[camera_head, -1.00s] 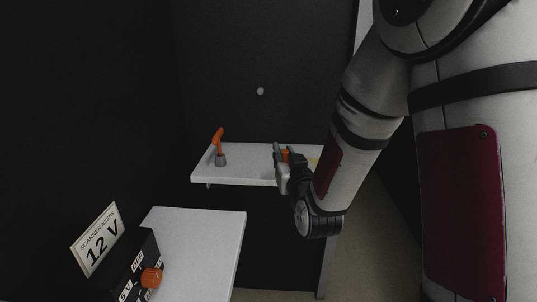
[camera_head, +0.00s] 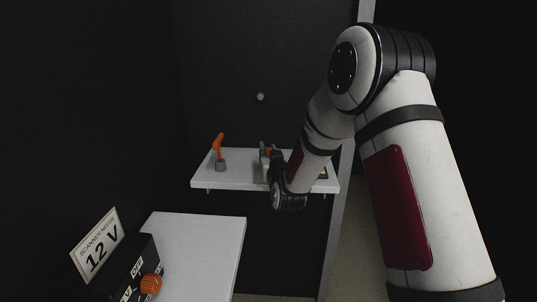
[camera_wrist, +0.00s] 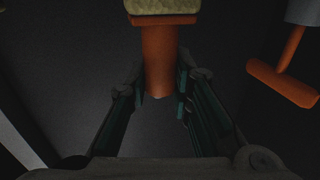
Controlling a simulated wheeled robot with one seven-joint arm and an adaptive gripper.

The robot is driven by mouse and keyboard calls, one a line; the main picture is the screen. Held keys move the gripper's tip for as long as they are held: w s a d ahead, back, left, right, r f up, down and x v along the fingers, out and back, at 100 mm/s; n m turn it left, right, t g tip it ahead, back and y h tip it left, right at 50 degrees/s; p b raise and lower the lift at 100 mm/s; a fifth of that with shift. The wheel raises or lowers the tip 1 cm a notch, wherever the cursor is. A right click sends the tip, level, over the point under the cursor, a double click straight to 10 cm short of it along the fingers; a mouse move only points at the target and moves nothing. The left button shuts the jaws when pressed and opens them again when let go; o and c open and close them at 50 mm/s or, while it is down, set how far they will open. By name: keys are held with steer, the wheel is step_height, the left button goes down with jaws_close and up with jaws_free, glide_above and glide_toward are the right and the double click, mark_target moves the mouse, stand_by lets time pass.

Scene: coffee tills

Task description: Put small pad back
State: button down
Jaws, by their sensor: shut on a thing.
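The small pad (camera_wrist: 160,6) has a pale yellowish face on an orange backing and an orange handle. My gripper (camera_wrist: 161,100) is shut on the handle, which sits between its green-lined fingers in the wrist view. In the head view my gripper (camera_head: 267,160) is over the middle of the white shelf (camera_head: 240,181), with a bit of the orange handle (camera_head: 269,153) showing. The arm and fingers hide most of the pad there. I cannot tell whether the pad touches the shelf.
An orange-headed tool (camera_head: 218,142) stands in a grey holder (camera_head: 220,166) on the shelf's left; it also shows in the wrist view (camera_wrist: 284,83). A small dark and yellowish thing (camera_head: 323,173) is partly hidden at the shelf's right. A white counter (camera_head: 205,245) with a 12 V sign (camera_head: 96,245) is below.

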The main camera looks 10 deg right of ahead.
steer(key=shift+f, duration=0.35)
steer(key=shift+f, duration=0.2)
steer(key=c, duration=1.4)
jaws_free()
steer(key=shift+c, duration=0.2)
steer(key=shift+r, duration=0.1)
